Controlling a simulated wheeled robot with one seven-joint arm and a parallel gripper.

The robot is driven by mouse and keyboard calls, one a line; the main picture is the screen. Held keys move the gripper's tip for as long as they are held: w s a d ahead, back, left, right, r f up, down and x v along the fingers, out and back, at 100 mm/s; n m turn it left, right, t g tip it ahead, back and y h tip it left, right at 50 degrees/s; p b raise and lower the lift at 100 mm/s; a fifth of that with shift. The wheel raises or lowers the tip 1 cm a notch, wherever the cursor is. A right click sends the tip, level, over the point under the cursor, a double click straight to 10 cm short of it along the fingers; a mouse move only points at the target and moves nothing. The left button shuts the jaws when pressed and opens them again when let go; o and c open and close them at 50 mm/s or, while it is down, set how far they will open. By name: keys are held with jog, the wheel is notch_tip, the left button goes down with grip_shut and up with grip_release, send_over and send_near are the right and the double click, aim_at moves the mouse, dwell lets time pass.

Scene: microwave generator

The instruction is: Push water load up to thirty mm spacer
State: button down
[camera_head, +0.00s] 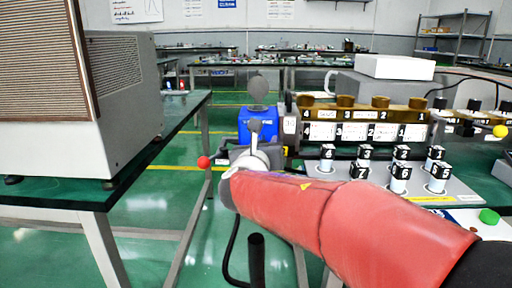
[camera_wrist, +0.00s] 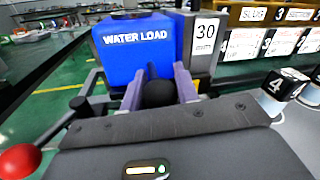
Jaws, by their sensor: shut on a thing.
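The blue water load (camera_wrist: 137,48) is a box with white lettering, straight ahead in the wrist view. It also shows in the head view (camera_head: 246,117), beyond my arm. The grey thirty mm spacer (camera_wrist: 204,36) with a white "30" label stands just right of it, also in the head view (camera_head: 290,126). Their edges meet in the wrist view; I cannot tell whether they touch. My gripper (camera_wrist: 159,88) is shut on a black round knob (camera_wrist: 159,94) at the near side of the water load. My arm hides the gripper's lower part in the head view.
A red ball (camera_wrist: 20,160) on a rod is at left, also in the head view (camera_head: 204,162). Numbered black-topped cylinders (camera_head: 401,170) stand on a grey tray at right, before a brass-coloured row with numbered cards (camera_head: 362,132). A large grey cabinet (camera_head: 125,105) stands left.

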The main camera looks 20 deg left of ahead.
jog(key=c, duration=1.1)
grip_release()
jog(key=shift+d, duration=0.2)
jog(key=shift+o, duration=0.2)
jog(key=s, duration=0.7)
jog(key=shift+s+b, duration=0.3)
jog(key=shift+s, duration=0.05)
jog(key=shift+s+d, duration=0.1)
